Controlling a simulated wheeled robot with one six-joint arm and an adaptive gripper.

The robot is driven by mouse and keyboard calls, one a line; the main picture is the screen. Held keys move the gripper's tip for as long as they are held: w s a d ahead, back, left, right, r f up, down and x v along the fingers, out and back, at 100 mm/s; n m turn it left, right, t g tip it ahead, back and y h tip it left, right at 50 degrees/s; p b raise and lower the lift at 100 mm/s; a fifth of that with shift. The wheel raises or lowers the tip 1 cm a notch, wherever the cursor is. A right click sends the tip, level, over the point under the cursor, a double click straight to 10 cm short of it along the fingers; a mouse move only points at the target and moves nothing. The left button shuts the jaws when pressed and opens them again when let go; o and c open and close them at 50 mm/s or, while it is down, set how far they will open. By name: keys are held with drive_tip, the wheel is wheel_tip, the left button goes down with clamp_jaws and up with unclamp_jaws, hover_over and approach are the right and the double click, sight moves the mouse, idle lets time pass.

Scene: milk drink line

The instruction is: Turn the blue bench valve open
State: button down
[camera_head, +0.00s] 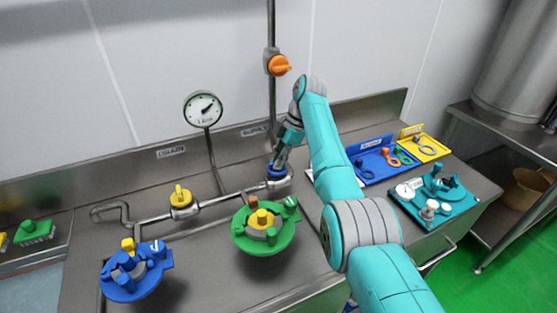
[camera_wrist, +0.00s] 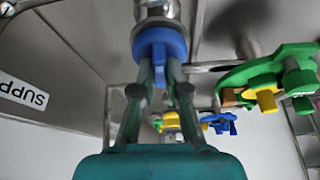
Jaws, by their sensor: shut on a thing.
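The blue bench valve (camera_head: 277,171) sits on the steel pipe at the back of the bench, below the vertical supply pipe. In the wrist view its blue handle (camera_wrist: 159,46) is straight ahead, with a metal body above it in the picture. My gripper (camera_head: 281,157) reaches it from above. Its two fingers (camera_wrist: 159,70) are closed on the blue handle from both sides. The fingers and the arm hide part of the valve in the head view, so the handle's exact angle is hard to tell.
A yellow valve (camera_head: 181,197) sits on the same pipe to the left. A gauge (camera_head: 203,108) and an orange valve (camera_head: 278,65) stand behind. Green (camera_head: 264,246) and blue (camera_head: 129,292) round fixtures stand in front. Blue and yellow trays (camera_head: 371,175) and a teal tray (camera_head: 463,207) are right.

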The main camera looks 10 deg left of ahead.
drive_tip(key=shift+n, duration=0.6)
drive_tip(key=c, duration=1.2)
unclamp_jaws()
drive_tip(key=shift+v, duration=3.8)
drive_tip(key=shift+f, duration=0.1)
